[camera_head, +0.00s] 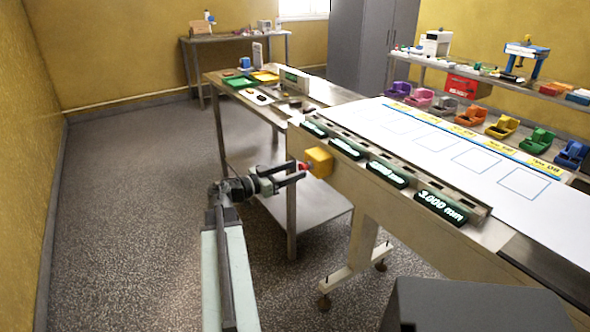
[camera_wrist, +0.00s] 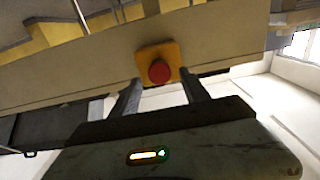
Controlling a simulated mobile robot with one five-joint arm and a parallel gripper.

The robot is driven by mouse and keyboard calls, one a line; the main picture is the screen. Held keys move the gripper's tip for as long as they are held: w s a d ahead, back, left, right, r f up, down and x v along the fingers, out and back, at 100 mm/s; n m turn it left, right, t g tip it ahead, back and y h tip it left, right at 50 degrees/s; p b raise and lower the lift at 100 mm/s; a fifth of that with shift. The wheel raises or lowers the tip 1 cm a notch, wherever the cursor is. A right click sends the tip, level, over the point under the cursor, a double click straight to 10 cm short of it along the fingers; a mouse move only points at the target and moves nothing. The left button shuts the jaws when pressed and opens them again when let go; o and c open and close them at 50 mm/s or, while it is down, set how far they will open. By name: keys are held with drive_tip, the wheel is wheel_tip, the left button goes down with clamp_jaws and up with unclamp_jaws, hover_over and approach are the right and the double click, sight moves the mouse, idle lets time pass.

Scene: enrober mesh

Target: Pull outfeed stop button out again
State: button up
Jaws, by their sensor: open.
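In the head view the red knob (camera_head: 303,166) shows at the left of the box, close to my fingertips. My gripper (camera_head: 298,170) is open, its two dark fingers pointing at the button. In the wrist view my fingers (camera_wrist: 160,92) stand apart, left and right below the red knob, and nothing is held between them. I cannot tell whether the fingertips touch the knob or whether it is pushed in.
The conveyor (camera_head: 480,180) carries a white belt and several green displays along its side. A steel table (camera_head: 215,75) with green and yellow trays stands behind the button. Coloured bins (camera_head: 503,127) line the far side. The floor at the left (camera_head: 120,200) is clear.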

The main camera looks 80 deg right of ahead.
drive_tip(key=v, duration=0.7)
